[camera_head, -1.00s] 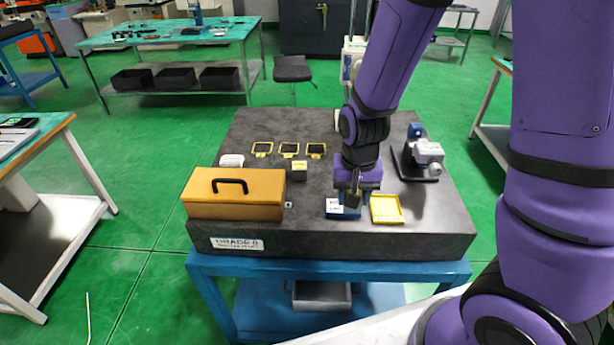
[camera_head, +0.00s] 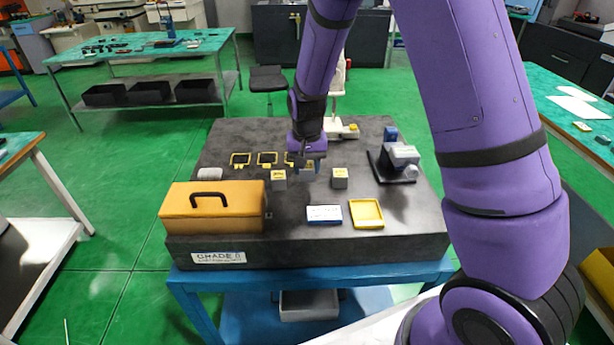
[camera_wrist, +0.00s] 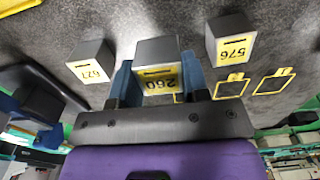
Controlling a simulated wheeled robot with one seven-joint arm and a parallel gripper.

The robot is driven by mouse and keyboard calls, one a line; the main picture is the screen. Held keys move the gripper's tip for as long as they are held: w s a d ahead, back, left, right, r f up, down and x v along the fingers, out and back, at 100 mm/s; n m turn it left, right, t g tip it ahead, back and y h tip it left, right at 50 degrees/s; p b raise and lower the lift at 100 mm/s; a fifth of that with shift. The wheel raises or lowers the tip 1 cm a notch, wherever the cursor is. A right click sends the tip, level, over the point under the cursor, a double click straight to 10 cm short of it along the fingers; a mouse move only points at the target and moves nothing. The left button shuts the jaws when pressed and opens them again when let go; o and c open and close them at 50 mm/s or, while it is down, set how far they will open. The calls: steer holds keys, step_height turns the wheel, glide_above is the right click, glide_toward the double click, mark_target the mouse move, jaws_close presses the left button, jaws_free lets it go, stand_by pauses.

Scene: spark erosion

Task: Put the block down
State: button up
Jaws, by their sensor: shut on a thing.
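My gripper (camera_head: 309,168) is over the dark plate (camera_head: 385,222), between two grey blocks. In the wrist view its blue fingers (camera_wrist: 158,80) are shut on a grey block (camera_wrist: 157,49) with a yellow label that seems to read 260. The held block (camera_head: 311,174) is partly hidden by the gripper in the head view. I cannot tell whether its underside touches the plate. The block marked 576 (camera_wrist: 230,38) stands apart on one side; it is the left block (camera_head: 279,179) in the head view. Another labelled block (camera_wrist: 92,60) stands on the other side.
Yellow frames (camera_head: 241,160) lie behind the blocks, one partly hidden by my gripper. An orange case (camera_head: 213,208) stands front left. A blue-and-white box (camera_head: 324,215) and a yellow tray (camera_head: 366,214) lie at the front. A grey device (camera_head: 401,158) stands at right.

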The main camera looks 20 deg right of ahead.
steer(key=shift+s+f, duration=0.1)
steer(key=shift+f, duration=1.6)
steer(key=shift+f, duration=0.15)
steer(key=o, duration=1.1)
step_height(320, 180, up, 13)
steer(key=shift+f, duration=0.2)
step_height(320, 180, up, 8)
steer(key=t, duration=0.1)
glide_above(307, 177)
steer(key=s+d, duration=0.3)
steer(key=s+d+r+n+t, duration=0.3)
steer(key=s+r, duration=0.9)
steer(key=s, duration=0.3)
steer(key=s+d+r+t, duration=0.1)
steer(key=s, duration=0.8)
steer(key=shift+s+d+n, duration=0.25)
steer(key=shift+s+n, duration=0.05)
steer(key=shift+s, duration=0.05)
